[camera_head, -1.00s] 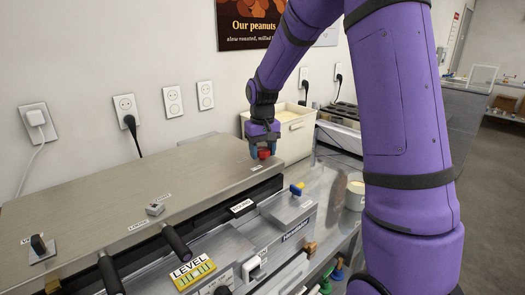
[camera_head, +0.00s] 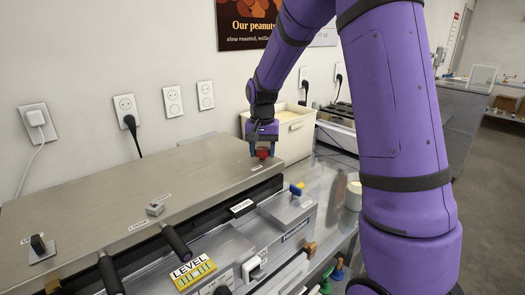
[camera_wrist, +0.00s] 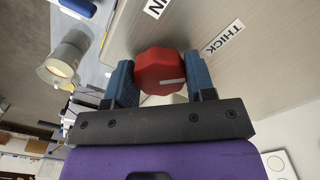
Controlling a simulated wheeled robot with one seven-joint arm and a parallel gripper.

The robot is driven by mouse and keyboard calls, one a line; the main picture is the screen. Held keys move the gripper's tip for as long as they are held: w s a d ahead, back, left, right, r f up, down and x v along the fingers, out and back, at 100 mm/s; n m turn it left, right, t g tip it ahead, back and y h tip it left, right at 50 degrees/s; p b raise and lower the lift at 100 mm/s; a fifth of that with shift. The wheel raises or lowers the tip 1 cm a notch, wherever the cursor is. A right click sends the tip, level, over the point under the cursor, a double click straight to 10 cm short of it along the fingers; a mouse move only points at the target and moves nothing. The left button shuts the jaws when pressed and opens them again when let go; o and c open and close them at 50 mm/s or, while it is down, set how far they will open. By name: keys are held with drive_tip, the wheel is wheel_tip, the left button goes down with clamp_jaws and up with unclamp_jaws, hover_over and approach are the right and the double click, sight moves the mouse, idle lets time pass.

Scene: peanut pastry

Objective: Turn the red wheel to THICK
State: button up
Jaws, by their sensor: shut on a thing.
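The red wheel (camera_wrist: 158,68) sits on the metal machine top and has a pale pointer line on its face. In the wrist view that line points right, slightly below the THICK label (camera_wrist: 222,37). A second label ending in "IN" (camera_wrist: 154,8) is partly cut off at the top. My gripper (camera_wrist: 160,78) is shut on the wheel, with one blue finger on each side. In the head view the wheel (camera_head: 263,153) shows small and red below my gripper (camera_head: 263,146), at the far right end of the machine top.
The metal machine top (camera_head: 120,200) is mostly bare. A cream bin (camera_head: 295,135) stands just behind and right of my gripper.

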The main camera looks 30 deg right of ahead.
sight(262, 149)
drive_tip(key=o, duration=0.9)
wheel_tip(262, 149, up, 11)
drive_tip(key=shift+f, duration=0.1)
idle(0.6)
drive_tip(key=s+a+r+n+t, duration=0.1)
drive_tip(key=s+a+r+n, duration=0.2)
drive_tip(key=s, duration=0.5)
drive_tip(key=s+a+r+n+t, duration=0.15)
drive_tip(key=s+r, duration=0.25)
drive_tip(key=s, duration=0.5)
drive_tip(key=s+a+t, duration=0.1)
drive_tip(key=s, duration=0.3)
drive_tip(key=s+a+f+n, duration=0.1)
drive_tip(key=s, duration=0.4)
drive_tip(key=s+a+f+n+t, duration=0.1)
drive_tip(key=s, duration=0.3)
drive_tip(key=shift+s+a+n+t, duration=0.25)
drive_tip(key=shift+s+t, duration=0.05)
drive_tip(key=shift+t, duration=0.05)
